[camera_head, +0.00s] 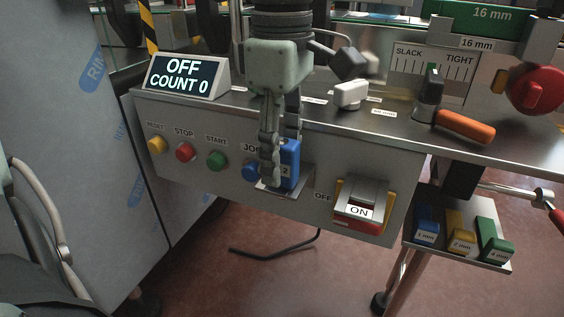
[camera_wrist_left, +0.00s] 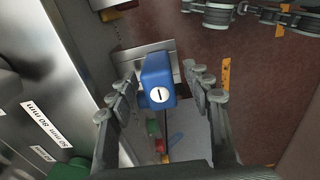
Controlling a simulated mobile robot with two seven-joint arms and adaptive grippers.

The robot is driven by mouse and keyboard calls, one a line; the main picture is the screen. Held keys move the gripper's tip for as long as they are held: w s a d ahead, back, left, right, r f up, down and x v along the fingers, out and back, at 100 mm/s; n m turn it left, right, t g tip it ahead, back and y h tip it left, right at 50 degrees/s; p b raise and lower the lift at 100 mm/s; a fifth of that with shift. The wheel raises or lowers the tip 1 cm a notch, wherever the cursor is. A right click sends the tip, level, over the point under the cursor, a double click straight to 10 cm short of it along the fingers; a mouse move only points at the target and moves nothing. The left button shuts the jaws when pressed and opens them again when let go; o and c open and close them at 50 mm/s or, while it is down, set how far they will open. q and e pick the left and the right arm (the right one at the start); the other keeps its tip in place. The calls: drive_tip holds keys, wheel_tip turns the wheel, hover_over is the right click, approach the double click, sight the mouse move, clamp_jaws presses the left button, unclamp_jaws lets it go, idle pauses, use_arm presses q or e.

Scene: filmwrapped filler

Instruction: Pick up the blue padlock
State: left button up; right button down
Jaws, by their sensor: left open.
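The blue padlock (camera_head: 289,160) stands upright at a small metal ledge (camera_head: 299,184) on the front of the control panel. In the left wrist view the blue padlock (camera_wrist_left: 157,72) shows its blue body with a white round label, between the two fingers. My left gripper (camera_head: 279,164) reaches down from above, around the padlock, and hides part of it. In the left wrist view the left gripper (camera_wrist_left: 158,82) is open, with a visible gap between each finger and the padlock. My right gripper is in neither view.
Yellow, red, green and blue buttons line the panel left of the padlock, the blue button (camera_head: 250,169) closest. An ON switch (camera_head: 359,210) sits to the right. An OFF COUNT 0 display (camera_head: 187,76) stands above. A tray (camera_head: 461,250) holds coloured blocks at the lower right.

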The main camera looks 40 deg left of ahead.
use_arm(q)
drive_tip(key=c, duration=1.1)
clamp_jaws()
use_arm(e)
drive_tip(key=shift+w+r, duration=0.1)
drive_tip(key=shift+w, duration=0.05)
use_arm(q)
drive_tip(key=shift+r, duration=0.1)
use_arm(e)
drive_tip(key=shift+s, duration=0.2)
